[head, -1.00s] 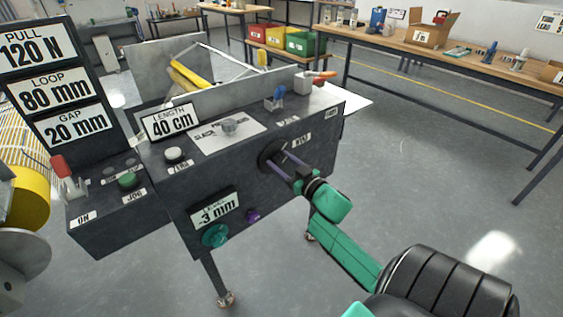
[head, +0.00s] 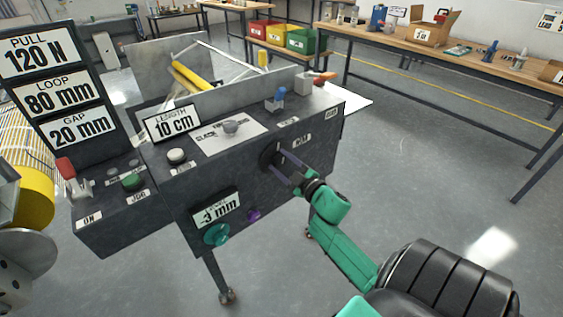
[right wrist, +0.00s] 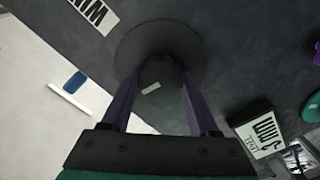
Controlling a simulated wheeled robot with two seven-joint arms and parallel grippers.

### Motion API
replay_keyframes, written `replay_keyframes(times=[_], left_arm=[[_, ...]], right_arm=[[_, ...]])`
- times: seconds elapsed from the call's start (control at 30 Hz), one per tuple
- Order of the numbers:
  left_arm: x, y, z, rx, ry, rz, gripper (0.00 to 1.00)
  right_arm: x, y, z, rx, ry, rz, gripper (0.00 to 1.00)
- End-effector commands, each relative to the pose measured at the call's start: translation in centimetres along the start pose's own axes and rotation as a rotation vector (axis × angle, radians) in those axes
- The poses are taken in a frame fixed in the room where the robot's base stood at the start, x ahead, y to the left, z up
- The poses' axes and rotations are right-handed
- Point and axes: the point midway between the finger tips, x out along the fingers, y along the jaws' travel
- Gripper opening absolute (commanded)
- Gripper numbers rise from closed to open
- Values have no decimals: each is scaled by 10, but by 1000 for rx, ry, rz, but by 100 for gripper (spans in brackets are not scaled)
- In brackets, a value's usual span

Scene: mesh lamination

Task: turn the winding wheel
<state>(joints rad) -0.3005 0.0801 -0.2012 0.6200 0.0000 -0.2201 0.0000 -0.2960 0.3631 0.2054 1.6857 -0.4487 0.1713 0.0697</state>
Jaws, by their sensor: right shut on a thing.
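The winding wheel (head: 266,155) is a small dark round wheel on the front panel of the dark grey machine (head: 185,205), under a label that seems to read WIND. In the right wrist view its round flange (right wrist: 145,40) is at the top middle, with a dark hub between the fingers. My right gripper (head: 277,160) reaches the wheel from the front right. Its purple fingers, also in the right wrist view (right wrist: 158,82), are shut on the hub from both sides. The length display (head: 172,122) reads 10 cm. My left gripper is not in view.
A sign (head: 50,85) reads pull 120 N, loop 80 mm, gap 20 mm. Open floor lies right of the machine.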

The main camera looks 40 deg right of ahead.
Motion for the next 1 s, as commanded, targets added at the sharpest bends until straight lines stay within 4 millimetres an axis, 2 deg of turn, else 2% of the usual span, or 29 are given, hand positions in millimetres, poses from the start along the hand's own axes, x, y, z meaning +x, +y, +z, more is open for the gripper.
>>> replay_keyframes(times=[0.33, 0.87, 0.9, 0.93, 0.97, 1.0], left_arm=[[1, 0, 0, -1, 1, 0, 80], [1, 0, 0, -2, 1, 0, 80], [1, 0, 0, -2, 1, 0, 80], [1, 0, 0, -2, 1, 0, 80], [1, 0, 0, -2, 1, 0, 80], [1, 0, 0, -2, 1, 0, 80]], right_arm=[[0, -2, 2, -155, -3, -2, 5], [0, -2, 2, -184, -3, -2, 5], [0, -2, 2, -184, -3, -2, 72], [0, -2, 2, -184, -3, -2, 84], [0, -2, 1, -183, -3, -2, 91], [0, -2, 1, -183, -3, -2, 91]])
